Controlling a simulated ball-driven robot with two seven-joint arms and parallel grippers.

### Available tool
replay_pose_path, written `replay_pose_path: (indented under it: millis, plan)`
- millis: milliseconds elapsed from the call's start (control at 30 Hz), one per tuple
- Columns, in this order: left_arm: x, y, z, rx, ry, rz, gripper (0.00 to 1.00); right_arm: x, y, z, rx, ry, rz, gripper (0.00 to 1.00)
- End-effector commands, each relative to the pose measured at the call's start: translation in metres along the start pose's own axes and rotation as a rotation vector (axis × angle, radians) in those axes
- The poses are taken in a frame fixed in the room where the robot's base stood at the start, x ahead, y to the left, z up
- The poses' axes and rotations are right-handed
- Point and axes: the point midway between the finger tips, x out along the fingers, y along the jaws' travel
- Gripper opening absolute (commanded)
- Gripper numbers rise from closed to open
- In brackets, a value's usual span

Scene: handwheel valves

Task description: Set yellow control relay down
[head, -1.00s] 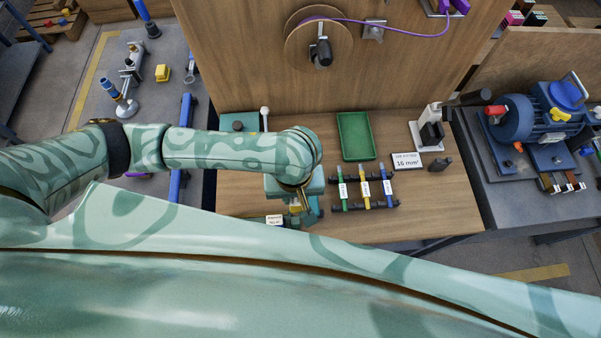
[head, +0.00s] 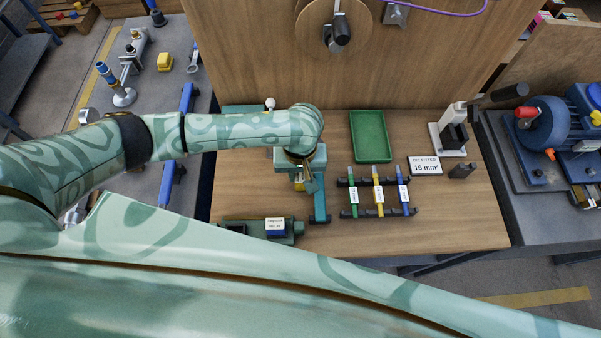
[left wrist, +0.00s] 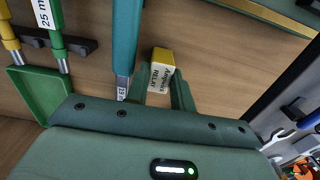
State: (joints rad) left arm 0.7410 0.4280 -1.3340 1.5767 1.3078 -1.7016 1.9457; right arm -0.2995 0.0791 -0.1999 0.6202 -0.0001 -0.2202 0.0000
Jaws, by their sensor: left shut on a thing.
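The yellow control relay (left wrist: 162,57) is a small yellow block with a white label. It sits between the fingertips of my left gripper (left wrist: 162,88), which is shut on it. In the head view the left gripper (head: 305,185) points down over the wooden bench, and only a bit of the relay's yellow (head: 299,186) shows beneath it. Whether the relay touches the bench cannot be told. My right gripper is not in view.
A green fixture (head: 247,229) with a labelled blue block (head: 275,228) lies nearer me. Right are a rack of coloured screwdriver-like tools (head: 378,190), a green tray (head: 370,137) and a size sign (head: 425,166).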

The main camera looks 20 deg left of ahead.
Motion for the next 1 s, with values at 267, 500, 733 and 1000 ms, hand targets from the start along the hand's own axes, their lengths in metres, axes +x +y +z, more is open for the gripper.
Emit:
replay_pose_path:
  millis: [267,500,733,1000]
  plan:
    - [0.0,0.0,0.0,-0.001,0.001,0.001,0.0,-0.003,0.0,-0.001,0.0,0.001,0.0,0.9]
    - [0.0,0.0,0.0,-0.001,0.002,0.001,0.33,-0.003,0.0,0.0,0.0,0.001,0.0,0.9]
    - [-0.015,0.0,-0.001,-0.002,0.003,0.002,0.33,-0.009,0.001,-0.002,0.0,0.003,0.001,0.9]
    - [-0.081,0.001,-0.001,-0.001,0.004,0.003,0.33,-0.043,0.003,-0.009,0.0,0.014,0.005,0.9]
